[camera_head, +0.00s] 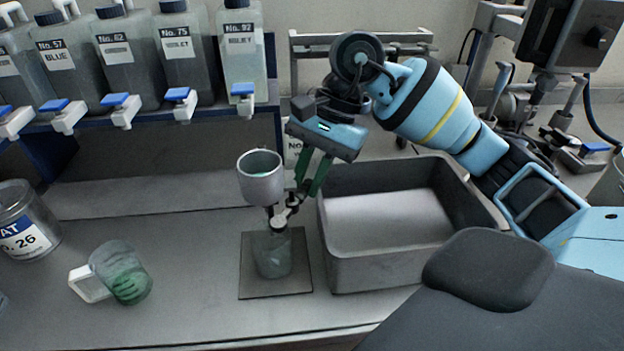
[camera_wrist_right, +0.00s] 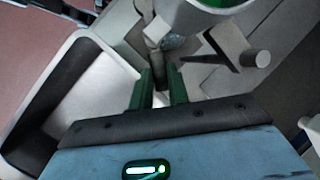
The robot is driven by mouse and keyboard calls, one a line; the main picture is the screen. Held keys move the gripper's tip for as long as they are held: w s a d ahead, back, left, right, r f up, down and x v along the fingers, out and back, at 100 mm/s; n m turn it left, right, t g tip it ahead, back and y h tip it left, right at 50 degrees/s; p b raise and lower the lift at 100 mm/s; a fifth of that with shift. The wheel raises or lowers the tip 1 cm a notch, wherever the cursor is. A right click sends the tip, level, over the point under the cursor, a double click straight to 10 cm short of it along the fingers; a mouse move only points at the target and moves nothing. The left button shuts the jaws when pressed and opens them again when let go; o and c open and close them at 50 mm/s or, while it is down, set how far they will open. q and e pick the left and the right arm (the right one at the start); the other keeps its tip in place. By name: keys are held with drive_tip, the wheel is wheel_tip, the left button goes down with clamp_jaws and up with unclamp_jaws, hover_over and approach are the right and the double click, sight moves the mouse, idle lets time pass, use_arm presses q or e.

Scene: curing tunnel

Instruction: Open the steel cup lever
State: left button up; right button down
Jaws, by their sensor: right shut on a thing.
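The steel cup (camera_head: 261,180) has green liquid inside and stands above a clear glass (camera_head: 273,258) on a dark square mat (camera_head: 246,285). A small spout and lever (camera_head: 280,217) sit under the cup. My right gripper (camera_head: 292,203) has its green fingers at the lever, just right of the cup, and is shut on it. In the right wrist view the cup (camera_wrist_right: 205,14) shows at the top, with the fingers (camera_wrist_right: 160,85) closed around the dark lever end. The fingers partly hide the lever, and its exact angle is unclear. My left gripper is not in view.
A grey open bin (camera_head: 400,265) stands close right of the mat, under my right arm. A mug (camera_head: 120,272) with green contents and a labelled jar (camera_head: 22,225) stand at left. Several tap bottles (camera_head: 187,60) line the back shelf. The counter between mug and mat is clear.

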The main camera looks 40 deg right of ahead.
drive_tip(key=shift+w+a+n, duration=0.1)
drive_tip(key=shift+w+n, duration=0.1)
drive_tip(key=shift+n, duration=0.3)
drive_tip(key=c, duration=1.3)
unclamp_jaws()
drive_tip(key=shift+c, duration=0.2)
drive_tip(key=v, duration=0.8)
drive_tip(key=shift+w, duration=0.1)
